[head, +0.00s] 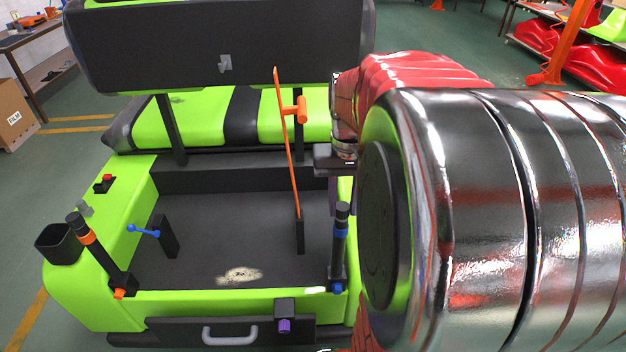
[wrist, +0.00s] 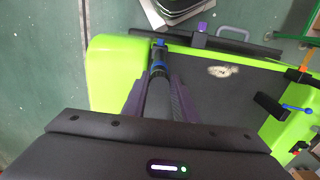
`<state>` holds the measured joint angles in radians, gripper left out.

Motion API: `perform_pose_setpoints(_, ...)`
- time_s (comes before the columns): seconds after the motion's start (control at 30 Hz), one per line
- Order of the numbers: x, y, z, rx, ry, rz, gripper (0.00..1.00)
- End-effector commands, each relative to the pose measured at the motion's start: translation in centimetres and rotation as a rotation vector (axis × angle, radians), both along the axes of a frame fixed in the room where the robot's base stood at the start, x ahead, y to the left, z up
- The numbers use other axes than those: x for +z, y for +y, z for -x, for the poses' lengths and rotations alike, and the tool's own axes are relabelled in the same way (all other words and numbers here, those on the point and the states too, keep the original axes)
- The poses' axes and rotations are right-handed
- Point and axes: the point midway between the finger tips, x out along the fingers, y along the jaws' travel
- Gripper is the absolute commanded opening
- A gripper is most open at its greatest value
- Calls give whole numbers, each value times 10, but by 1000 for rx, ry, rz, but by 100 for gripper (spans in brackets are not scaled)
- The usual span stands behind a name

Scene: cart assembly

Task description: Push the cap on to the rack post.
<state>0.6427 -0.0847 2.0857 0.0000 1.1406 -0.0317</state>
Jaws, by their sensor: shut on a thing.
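The black cap (wrist: 158,78) sits between the purple-grey fingers of my gripper (wrist: 159,88), which are shut on it. It is in line with the rack post (wrist: 158,56) and appears to be at its upper end, by a blue ring. I cannot tell how far it is on. In the head view the same blue-ringed post (head: 339,255) stands at the cart's front right corner with the dark cap (head: 342,213) at its top. My gripper (head: 335,190) comes down there from above, partly hidden by my arm.
A similar post with an orange ring (head: 86,238) leans at the cart's front left. A tall orange strip (head: 288,145) stands in the black bed (head: 215,230). The bench seat (head: 190,120) is behind. A purple knob (head: 285,325) is on the front edge.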

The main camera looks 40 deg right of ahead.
Motion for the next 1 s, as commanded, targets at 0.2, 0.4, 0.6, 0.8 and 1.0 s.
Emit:
perform_pose_setpoints(0.2,-5,-1,0,-1,0,0,0)
perform_pose_setpoints(0.4,-7,-1,0,-1,0,0,0)
perform_pose_setpoints(0.6,-8,-1,1,-2,0,0,0)
perform_pose_setpoints(0.8,-8,-1,1,-2,1,-1,35)
perform_pose_setpoints(1.0,-7,-1,0,-1,0,0,48)
